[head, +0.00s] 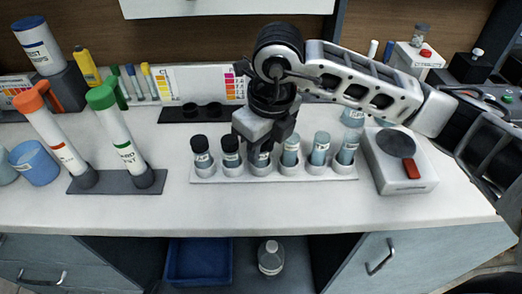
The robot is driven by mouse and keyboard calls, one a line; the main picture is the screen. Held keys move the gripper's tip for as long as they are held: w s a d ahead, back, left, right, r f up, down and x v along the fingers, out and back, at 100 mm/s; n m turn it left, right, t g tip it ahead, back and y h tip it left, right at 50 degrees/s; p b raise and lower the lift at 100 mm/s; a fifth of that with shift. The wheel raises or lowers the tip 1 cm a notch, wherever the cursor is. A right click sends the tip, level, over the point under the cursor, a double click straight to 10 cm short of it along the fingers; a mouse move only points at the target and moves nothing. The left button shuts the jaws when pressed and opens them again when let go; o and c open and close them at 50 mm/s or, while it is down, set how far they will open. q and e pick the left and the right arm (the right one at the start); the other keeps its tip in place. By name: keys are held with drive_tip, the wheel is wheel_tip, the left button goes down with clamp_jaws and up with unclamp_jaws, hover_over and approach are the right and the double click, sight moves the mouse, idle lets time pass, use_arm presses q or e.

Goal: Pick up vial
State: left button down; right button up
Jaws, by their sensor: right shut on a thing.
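A white rack (275,178) on the counter holds a row of small labelled vials. The two on the left, a dark-capped vial (202,156) and another dark-capped vial (231,154), stand upright. My right gripper (262,143) points down over the third vial (261,159) from the left and is shut on its top. The gripper hides that vial's cap; its lower part appears to sit in its rack slot. To the right stand three blue-grey vials (290,152), (320,150), (348,149). My left gripper is not in view.
Two large tubes, orange-capped (58,135) and green-capped (122,137), lean in a dark holder at left beside a blue cup (35,162). A white device with a grey disc (396,144) stands right of the rack. The counter front (250,215) is clear.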

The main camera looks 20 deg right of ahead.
drive_tip(key=shift+r, duration=0.55)
wheel_tip(320, 180, up, 2)
drive_tip(key=shift+r, duration=0.15)
drive_tip(key=s+d+r+b, duration=0.1)
drive_tip(key=s+d+r, duration=0.1)
drive_tip(key=s+r, duration=0.2)
drive_tip(key=s+d+r+b, duration=0.1)
drive_tip(key=s+d+r, duration=0.2)
drive_tip(key=s, duration=0.6)
wheel_tip(320, 180, up, 3)
drive_tip(key=shift+d+f, duration=0.2)
drive_tip(key=shift+d, duration=0.05)
